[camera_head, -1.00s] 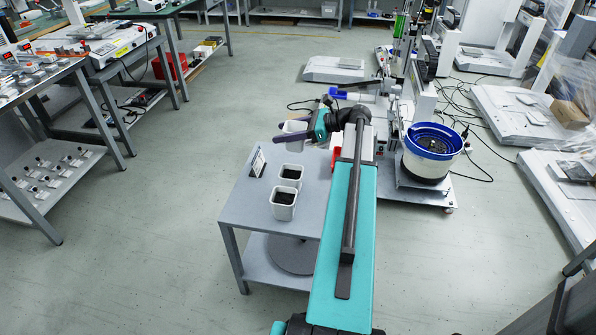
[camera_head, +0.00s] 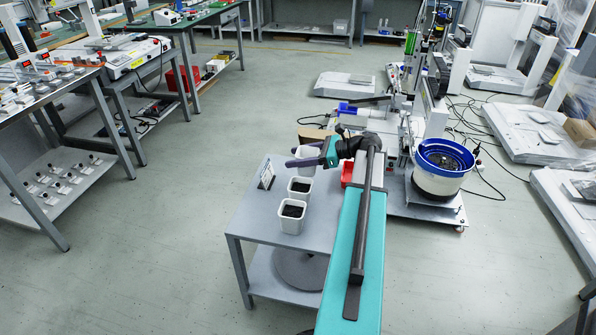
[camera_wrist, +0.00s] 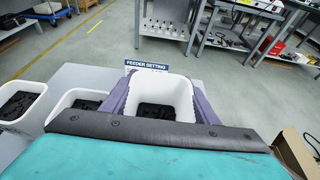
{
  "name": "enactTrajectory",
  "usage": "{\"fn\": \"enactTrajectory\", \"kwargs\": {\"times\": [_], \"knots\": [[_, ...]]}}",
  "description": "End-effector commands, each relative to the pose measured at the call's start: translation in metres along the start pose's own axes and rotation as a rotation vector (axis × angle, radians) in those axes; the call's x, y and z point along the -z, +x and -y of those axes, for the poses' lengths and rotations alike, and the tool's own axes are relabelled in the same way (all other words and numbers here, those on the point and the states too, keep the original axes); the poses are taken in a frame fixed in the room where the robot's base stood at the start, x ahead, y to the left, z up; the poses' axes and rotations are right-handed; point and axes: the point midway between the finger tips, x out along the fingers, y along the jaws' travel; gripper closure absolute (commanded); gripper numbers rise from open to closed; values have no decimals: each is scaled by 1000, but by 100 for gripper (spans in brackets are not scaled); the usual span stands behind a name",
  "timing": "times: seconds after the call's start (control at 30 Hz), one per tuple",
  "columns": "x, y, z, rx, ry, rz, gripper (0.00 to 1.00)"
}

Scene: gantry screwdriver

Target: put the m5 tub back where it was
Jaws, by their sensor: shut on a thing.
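My gripper (camera_head: 303,156) is shut on a white tub (camera_head: 307,170), its purple fingers on either side of the rim. In the wrist view the held tub (camera_wrist: 182,92) is upright, with dark contents. It is at the far end of a row on the grey table (camera_head: 252,218). Two similar white tubs with dark contents stand nearer: the middle tub (camera_head: 299,197) and the near tub (camera_head: 291,226). No size marking is readable on any tub. I cannot tell whether the held tub's base touches the table.
A "FEEDER SETTING" sign (camera_wrist: 147,66) stands close beside the held tub. A red bin (camera_head: 347,176) and a cardboard box (camera_head: 312,132) are by my gripper. A blue-rimmed bowl feeder (camera_head: 440,176) stands to the right. Open floor lies left of the table.

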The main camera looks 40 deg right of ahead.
Motion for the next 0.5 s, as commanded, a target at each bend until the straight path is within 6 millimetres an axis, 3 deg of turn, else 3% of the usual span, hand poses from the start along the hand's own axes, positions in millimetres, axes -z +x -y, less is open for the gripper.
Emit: {"fn": "enactTrajectory", "kwargs": {"times": [0.33, 0.5], "knots": [[1, 0, 0, 1, 0, 1, 73], [17, 6, 1, 1, 2, 1, 73]]}}
